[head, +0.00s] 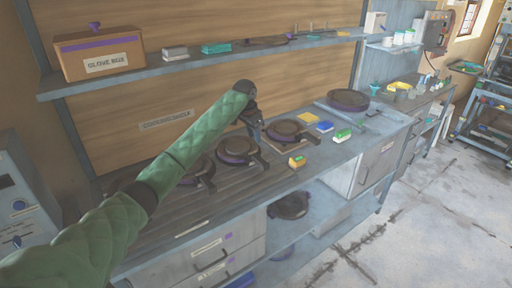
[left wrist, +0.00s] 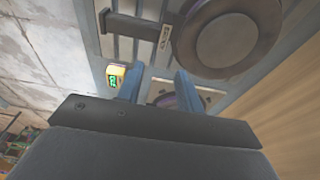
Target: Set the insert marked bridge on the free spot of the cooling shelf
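Several round dark inserts with handles stand along the bench in the head view, among them a left one (head: 197,172), a middle one (head: 236,150) and a right one (head: 286,131). No bridge marking is readable. The slatted surface (head: 218,208) lies in front of them, below the wall sign that seems to read cooling shelf (head: 166,121). My left gripper (head: 251,118) is above the back of the bench, near the middle insert. In the left wrist view its two fingers (left wrist: 158,86) are apart, with nothing held. A round insert (left wrist: 225,38) with a labelled handle lies beside them. My right gripper is not visible.
A large round plate (head: 348,100) stands further right. An upper shelf (head: 200,66) carries the glove box (head: 102,55). Another round dark item (head: 290,205) sits on the lower shelf.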

